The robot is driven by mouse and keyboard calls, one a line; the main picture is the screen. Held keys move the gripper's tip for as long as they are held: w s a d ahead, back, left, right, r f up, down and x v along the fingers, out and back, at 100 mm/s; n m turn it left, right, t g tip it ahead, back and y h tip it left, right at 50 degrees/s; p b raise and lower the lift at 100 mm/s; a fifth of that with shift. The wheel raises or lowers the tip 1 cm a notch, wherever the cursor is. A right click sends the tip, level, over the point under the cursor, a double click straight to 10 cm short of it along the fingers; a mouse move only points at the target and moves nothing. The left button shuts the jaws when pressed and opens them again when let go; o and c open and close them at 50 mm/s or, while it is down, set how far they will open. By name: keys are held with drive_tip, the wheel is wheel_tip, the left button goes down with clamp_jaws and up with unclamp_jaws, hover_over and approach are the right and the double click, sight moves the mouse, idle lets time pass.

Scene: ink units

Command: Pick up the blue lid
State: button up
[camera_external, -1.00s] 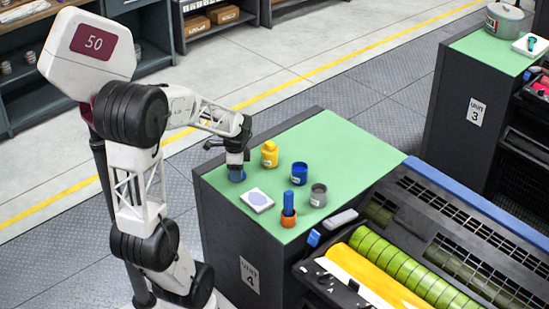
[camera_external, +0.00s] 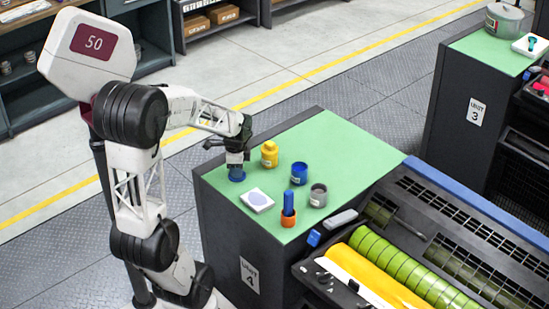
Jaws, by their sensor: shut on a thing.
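The blue lid (camera_external: 237,175) is at the left edge of the green top of unit 4, small and partly hidden under my gripper. My gripper (camera_external: 236,167) points down at it and is shut on it. The lid looks at or very near the green surface; I cannot tell whether there is a gap beneath it.
On the green top (camera_external: 345,150) stand a yellow jar (camera_external: 269,155), an open blue jar (camera_external: 299,174), a grey jar (camera_external: 318,195), and an orange holder (camera_external: 289,218) with a blue tool (camera_external: 288,201). A white tile (camera_external: 257,200) lies close to the lid. The far part is clear.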

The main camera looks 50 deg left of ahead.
drive_tip(key=shift+r, duration=1.45)
drive_tip(key=shift+s+d+r, duration=0.1)
drive_tip(key=shift+s+r, duration=0.05)
drive_tip(key=shift+r, duration=0.15)
drive_tip(key=s+d, duration=0.3)
drive_tip(key=s, duration=0.4)
drive_tip(key=s+d+r, duration=0.1)
drive_tip(key=s+d, duration=0.3)
drive_tip(key=s, duration=0.3)
drive_tip(key=shift+r, duration=0.15)
drive_tip(key=shift+w+r, duration=0.1)
drive_tip(key=shift+w, duration=0.05)
drive_tip(key=w+d+r+m, duration=0.1)
drive_tip(key=w+d+r, duration=0.1)
drive_tip(key=w, duration=0.7)
drive_tip(key=w+d+r+m, duration=0.1)
drive_tip(key=w+d+r, duration=0.2)
drive_tip(key=w, duration=0.6)
drive_tip(key=w+d+r+m, duration=0.1)
drive_tip(key=w+d+r, duration=0.2)
drive_tip(key=w, duration=0.7)
drive_tip(key=shift+d+m, duration=0.3)
drive_tip(key=shift+d, duration=0.05)
